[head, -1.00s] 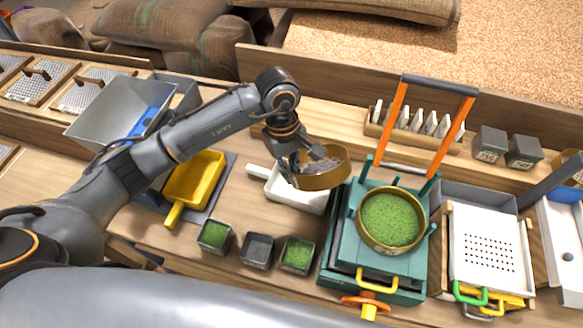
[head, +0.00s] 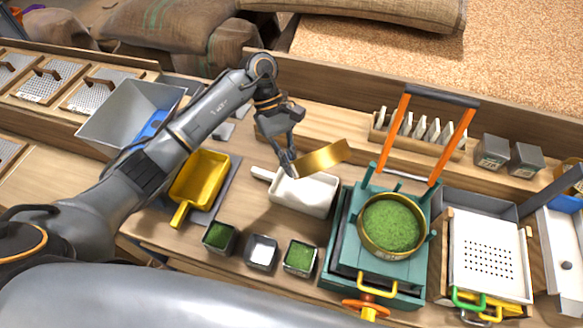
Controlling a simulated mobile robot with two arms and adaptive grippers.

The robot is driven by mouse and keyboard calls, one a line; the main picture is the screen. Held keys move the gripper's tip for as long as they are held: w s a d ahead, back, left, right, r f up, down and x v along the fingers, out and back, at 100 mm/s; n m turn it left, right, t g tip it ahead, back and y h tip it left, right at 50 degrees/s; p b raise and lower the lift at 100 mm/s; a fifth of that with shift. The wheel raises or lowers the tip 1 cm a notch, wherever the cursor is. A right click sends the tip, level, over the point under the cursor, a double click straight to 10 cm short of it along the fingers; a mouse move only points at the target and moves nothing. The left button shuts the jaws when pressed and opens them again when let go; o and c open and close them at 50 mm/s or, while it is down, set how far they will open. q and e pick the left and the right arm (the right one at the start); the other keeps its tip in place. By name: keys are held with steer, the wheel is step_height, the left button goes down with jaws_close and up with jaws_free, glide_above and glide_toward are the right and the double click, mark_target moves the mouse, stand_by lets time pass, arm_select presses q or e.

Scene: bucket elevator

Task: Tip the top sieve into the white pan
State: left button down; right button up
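The top sieve (head: 322,156) is a shallow brass ring. It is held tilted steeply on edge above the white pan (head: 304,194), so its inside is hidden. My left gripper (head: 289,164) is shut on the sieve's left rim. The white pan stands on the bench with its handle to the left, and the part of its inside that shows looks white. Another brass sieve (head: 391,223) full of green material sits on the green sieving stand (head: 346,246), right of the pan. My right gripper is not in view.
Small square cups (head: 299,257) stand in front of the pan; the middle one (head: 261,252) looks pale inside. A yellow scoop (head: 199,179) lies left. An orange-legged handle frame (head: 394,125) rises behind the stand. A perforated white tray (head: 488,257) is at right.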

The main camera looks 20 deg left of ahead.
arm_select(q)
steer(key=b, duration=1)
steer(key=f+t+y+b, duration=0.1)
steer(key=b, duration=0.9)
steer(key=shift+s+d+f, duration=0.15)
steer(key=shift+s+d, duration=0.15)
steer(key=shift+d, duration=0.05)
steer(key=s+d+r+t+y+b, duration=0.3)
steer(key=t+y+b, duration=0.1)
steer(key=t+y, duration=0.3)
steer(key=shift+s+d, duration=0.35)
stand_by(1.0)
